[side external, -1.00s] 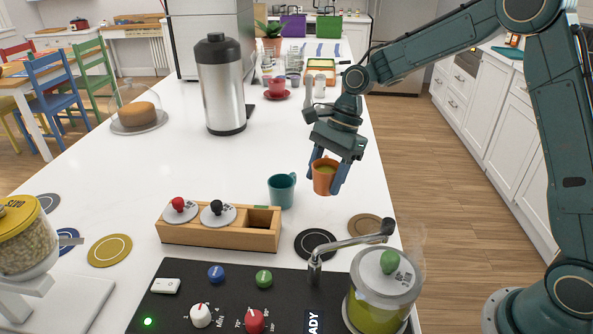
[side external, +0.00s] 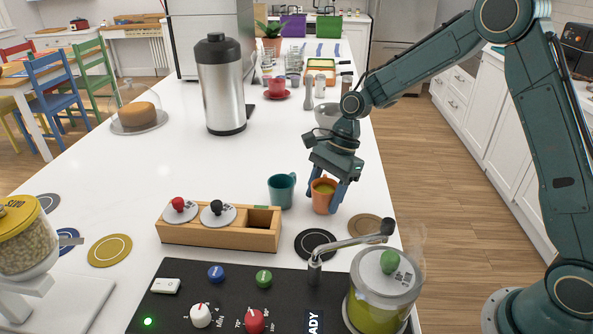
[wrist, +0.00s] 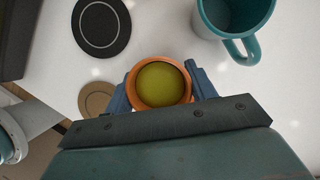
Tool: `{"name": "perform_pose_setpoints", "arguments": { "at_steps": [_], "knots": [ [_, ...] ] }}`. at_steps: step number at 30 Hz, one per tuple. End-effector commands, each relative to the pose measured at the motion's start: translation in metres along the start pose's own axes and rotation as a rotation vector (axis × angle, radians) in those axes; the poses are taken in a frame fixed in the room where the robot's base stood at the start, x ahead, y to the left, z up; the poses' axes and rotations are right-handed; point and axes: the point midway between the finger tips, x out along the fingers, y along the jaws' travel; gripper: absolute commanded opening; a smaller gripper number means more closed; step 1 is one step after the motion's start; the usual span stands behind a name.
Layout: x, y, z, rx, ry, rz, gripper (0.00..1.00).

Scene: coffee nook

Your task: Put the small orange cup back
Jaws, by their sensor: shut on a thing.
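The small orange cup (side external: 322,197) is upright, with a yellow-green liquid in it. My gripper (side external: 328,190) is shut on it, with a blue finger on each side. In the wrist view the orange cup (wrist: 160,83) sits between the two fingers of my gripper (wrist: 160,88). The cup is at or very close to the white counter; I cannot tell whether its base touches. A teal mug (side external: 281,190) stands just left of it, apart from it, and also shows at the top right of the wrist view (wrist: 236,20).
A black round mat (side external: 316,244) and a tan round mat (side external: 365,226) lie in front of the cup. A wooden holder (side external: 219,232) with an empty right compartment is to the left. A glass pot (side external: 384,290) with a long metal arm is in front. Counter behind the teal mug is clear.

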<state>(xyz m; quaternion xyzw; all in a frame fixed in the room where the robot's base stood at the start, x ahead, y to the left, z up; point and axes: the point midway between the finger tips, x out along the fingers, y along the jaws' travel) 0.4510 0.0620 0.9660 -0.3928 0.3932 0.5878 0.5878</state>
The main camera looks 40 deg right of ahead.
Motion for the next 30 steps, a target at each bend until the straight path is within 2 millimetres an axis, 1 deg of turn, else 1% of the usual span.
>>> {"name": "perform_pose_setpoints", "arguments": {
  "at_steps": [7,8,9,11,23,26,30],
  "knots": [
    [0.003,0.0,-0.001,0.0,0.0,0.0,0.22],
    [0.003,0.0,-0.001,0.0,0.0,0.0,0.6],
    [0.003,0.0,-0.001,0.0,0.0,0.0,0.67],
    [0.003,0.0,-0.001,0.0,0.0,0.0,0.77],
    [0.0,0.0,0.0,-0.001,0.0,-0.001,0.77],
    [-0.005,0.0,0.0,0.0,0.0,-0.001,0.77],
    [-0.019,-0.001,0.0,0.0,0.0,-0.003,0.77]
  ]
}}
